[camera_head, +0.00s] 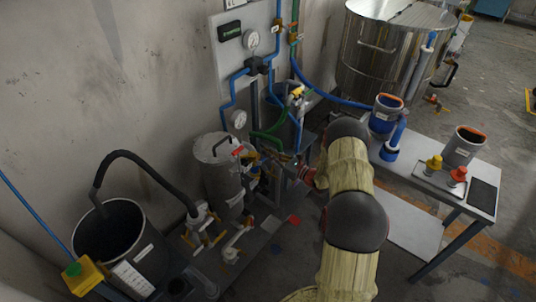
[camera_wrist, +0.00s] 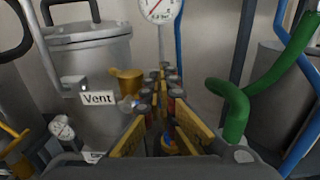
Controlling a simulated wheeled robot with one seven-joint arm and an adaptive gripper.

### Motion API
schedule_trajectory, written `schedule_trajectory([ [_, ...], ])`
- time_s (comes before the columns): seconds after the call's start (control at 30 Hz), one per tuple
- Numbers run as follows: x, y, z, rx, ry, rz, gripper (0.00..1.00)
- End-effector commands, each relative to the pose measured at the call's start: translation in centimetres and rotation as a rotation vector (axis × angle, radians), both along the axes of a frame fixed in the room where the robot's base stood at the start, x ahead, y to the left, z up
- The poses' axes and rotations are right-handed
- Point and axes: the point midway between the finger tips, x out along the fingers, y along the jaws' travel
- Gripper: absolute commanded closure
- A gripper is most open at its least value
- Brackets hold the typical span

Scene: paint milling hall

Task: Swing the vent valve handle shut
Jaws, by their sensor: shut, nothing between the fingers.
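In the wrist view a white "Vent" label (camera_wrist: 97,98) hangs at the front of a lidded grey metal vessel (camera_wrist: 92,55). A yellow-brown fitting (camera_wrist: 127,80) is just right of the label. I cannot tell for sure whether it is the vent valve handle, or how far it is turned. My gripper (camera_wrist: 166,76) is shut and empty, its yellow-sided fingers pointing forward, right of the label and fitting. No clear contact with the fitting shows. In the head view my gripper (camera_head: 272,160) is among the pipes right of the same vessel (camera_head: 216,168), partly hidden in clutter.
A pressure gauge (camera_wrist: 160,8) is straight ahead in the wrist view. A thick green hose (camera_wrist: 235,110) lies close on the right. In the head view a black bucket (camera_head: 120,225) stands lower left, and a side table (camera_head: 410,172) with containers stands right.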

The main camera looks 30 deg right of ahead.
Motion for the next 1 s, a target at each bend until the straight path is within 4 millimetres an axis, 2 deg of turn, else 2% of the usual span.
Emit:
schedule_trajectory([
  [0.2,0.0,0.1,1.0,0.000,0.000,0.000,1.00],
  [0.57,-0.2,0.0,1.0,0.001,0.000,0.000,1.00],
  [1.0,-4.3,-1.6,1.2,0.000,0.000,-0.001,1.00],
])
